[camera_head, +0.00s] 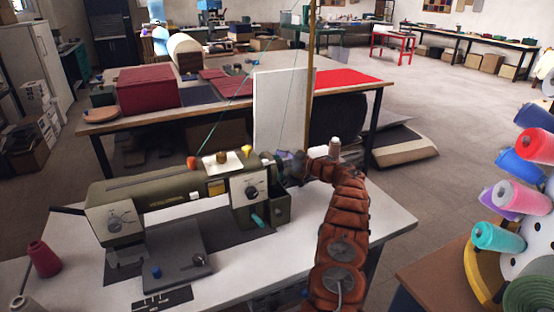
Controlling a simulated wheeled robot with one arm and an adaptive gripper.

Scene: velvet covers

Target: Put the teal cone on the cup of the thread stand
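A teal cone (497,236) sticks out sideways from the white rack at the right, below a pink cone. A smaller teal piece (258,220) shows at the front of the sewing machine's right end; I cannot tell what it is. A tall thin pole (310,85), which looks like part of the thread stand, rises behind the machine. A white-topped cone (334,147) stands near its foot. I cannot make out an empty cup. My gripper (288,160) is at the far end of my brown padded arm, behind the machine's right end. Its fingers are too small and hidden to read.
The olive sewing machine (170,196) fills much of the white table (230,285). A dark red cone (43,259) stands at the left. The rack at the right holds several coloured cones, including a pink one (520,197). A white panel (283,110) stands behind the machine.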

